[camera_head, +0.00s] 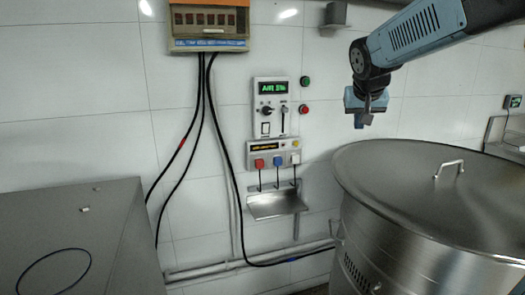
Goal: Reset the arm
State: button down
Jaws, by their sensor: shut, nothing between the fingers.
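My arm (430,32) reaches in from the upper right. My gripper (362,121) hangs from its end, pointing down, in front of the tiled wall. The gripper is shut and holds nothing. It is small in the picture, above the left rim of the large steel vessel and apart from it. The control panel (271,107) with a green display is on the wall to the left of the gripper, with a gap between them in the picture.
The steel vessel (400,190) with a closed lid and handle (448,169) fills the lower right. A steel cabinet (125,215) stands at the lower left. A breaker box (209,22) with hanging black cables and a small steel shelf (277,205) are on the wall.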

jog(key=s+a+f+g+y, duration=0.1)
jog(key=s+f, duration=0.3)
jog(key=s, duration=0.8)
jog(key=s+a+f+n+y, duration=0.1)
jog(key=s+f, duration=0.4)
jog(key=s, duration=0.8)
jog(key=shift+n+g, duration=0.3)
jog(key=shift+g, duration=0.1)
jog(key=c, duration=1.8)
grip_release()
jog(key=shift+f, duration=0.1)
